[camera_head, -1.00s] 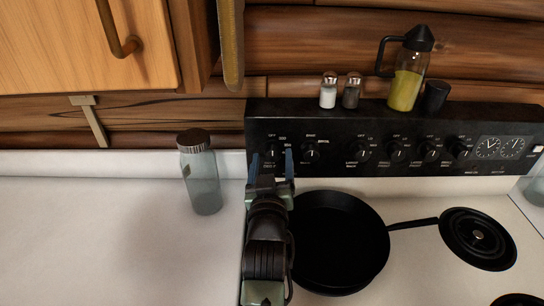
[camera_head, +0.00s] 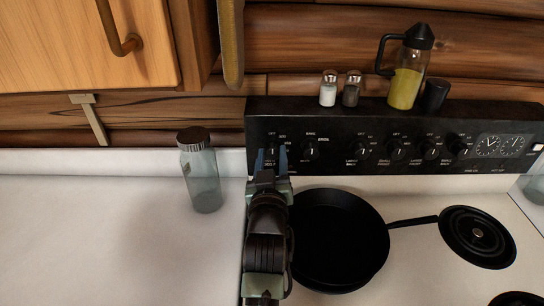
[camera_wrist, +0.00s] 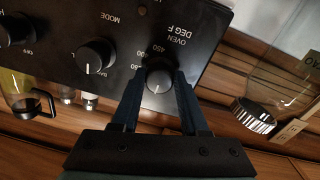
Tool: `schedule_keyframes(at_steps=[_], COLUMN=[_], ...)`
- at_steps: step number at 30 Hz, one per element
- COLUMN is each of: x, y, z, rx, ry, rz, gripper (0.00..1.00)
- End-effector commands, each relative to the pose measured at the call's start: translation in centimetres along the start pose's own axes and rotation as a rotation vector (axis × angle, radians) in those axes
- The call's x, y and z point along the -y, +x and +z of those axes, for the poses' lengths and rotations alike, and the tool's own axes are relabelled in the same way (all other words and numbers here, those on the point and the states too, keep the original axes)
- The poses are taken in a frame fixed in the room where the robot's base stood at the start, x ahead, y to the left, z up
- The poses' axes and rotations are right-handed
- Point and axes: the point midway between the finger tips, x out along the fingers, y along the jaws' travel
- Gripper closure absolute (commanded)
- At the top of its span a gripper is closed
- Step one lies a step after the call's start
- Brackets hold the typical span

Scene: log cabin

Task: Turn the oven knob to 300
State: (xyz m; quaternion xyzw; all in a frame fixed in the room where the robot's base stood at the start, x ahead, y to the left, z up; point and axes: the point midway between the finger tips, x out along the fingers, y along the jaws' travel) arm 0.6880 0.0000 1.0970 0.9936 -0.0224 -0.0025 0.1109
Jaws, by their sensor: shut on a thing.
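The oven knob (camera_wrist: 159,76) is a round black knob at the left end of the black control panel (camera_head: 330,122). In the wrist view, upside down, "OVEN DEG F" and partly hidden numbers are printed by it. A white mark on its face points toward the bottom of that view; the exact setting cannot be read. My gripper (camera_head: 271,153) reaches the knob from the front, and its two blue fingers are shut on the knob's sides. In the wrist view the fingers (camera_wrist: 155,81) flank the knob and cover part of the dial numbers.
The mode knob (camera_wrist: 95,56) is close beside the oven knob. A black pan (camera_head: 338,240) stands on the stove just right of my arm. A glass jar (camera_head: 203,180) stands on the left counter. Shakers (camera_head: 328,92) and an oil bottle (camera_head: 405,88) top the panel.

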Motion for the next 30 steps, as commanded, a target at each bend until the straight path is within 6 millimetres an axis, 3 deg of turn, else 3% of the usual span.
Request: schedule_keyframes(at_steps=[10,30], x=[-0.01,0.02], y=[-0.01,0.0], z=[0.12,0.0], rx=[0.006,0.027], ry=[0.108,0.592], rz=[0.0,-0.005], gripper=[1.0,1.0])
